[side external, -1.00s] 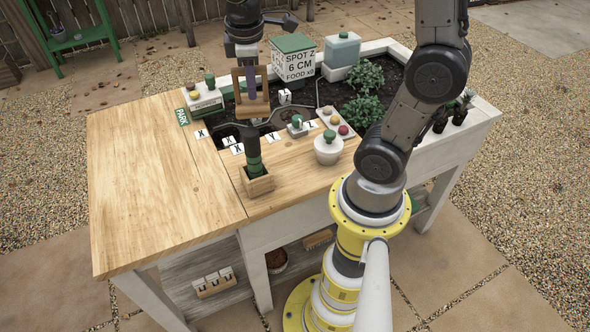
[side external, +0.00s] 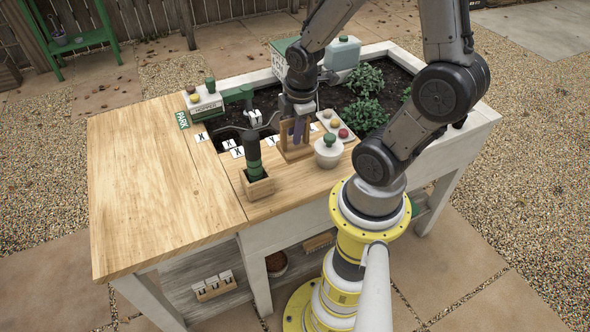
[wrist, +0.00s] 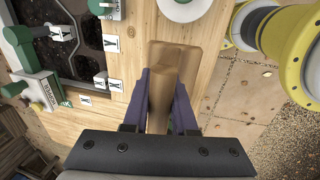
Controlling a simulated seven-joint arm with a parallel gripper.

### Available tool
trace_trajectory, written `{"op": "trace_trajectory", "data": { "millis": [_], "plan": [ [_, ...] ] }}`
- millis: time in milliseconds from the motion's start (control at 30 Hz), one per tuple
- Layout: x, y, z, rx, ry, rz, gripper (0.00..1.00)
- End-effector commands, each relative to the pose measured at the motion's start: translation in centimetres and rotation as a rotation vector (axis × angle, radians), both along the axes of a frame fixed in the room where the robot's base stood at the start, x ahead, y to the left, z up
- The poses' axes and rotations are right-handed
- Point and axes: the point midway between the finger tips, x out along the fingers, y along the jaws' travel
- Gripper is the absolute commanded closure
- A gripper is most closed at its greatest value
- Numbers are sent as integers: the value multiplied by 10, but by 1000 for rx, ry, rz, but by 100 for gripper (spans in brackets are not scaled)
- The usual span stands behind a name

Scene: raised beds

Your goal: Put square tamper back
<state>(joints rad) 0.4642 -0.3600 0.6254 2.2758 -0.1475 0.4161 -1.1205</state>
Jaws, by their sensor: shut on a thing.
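The wooden square tamper (side external: 302,153) is held upright by my gripper (side external: 297,128) over the front wooden strip of the bed, left of a white jar. Whether its base touches the wood I cannot tell. In the wrist view my gripper (wrist: 163,90) has its purple fingers closed on the sides of the tamper's wooden handle, and the tamper (wrist: 174,55) extends ahead between them. The underside of the tamper is hidden.
A dark green-handled tool (side external: 253,150) stands in a wooden holder (side external: 258,186) to the left. The white jar (side external: 328,153) with a green knob is close on the right. A tray of coloured knobs (side external: 336,124) lies behind. The left tabletop (side external: 150,190) is clear.

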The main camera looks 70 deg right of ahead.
Motion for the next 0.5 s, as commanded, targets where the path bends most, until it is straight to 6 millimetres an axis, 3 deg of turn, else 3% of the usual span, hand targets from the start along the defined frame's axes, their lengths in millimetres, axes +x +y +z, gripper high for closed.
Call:
{"op": "trace_trajectory", "data": {
  "millis": [133,500],
  "plan": [
    [-1,1,-25,3,5,2,100],
    [0,0,-59,1,2,1,100]
  ]
}}
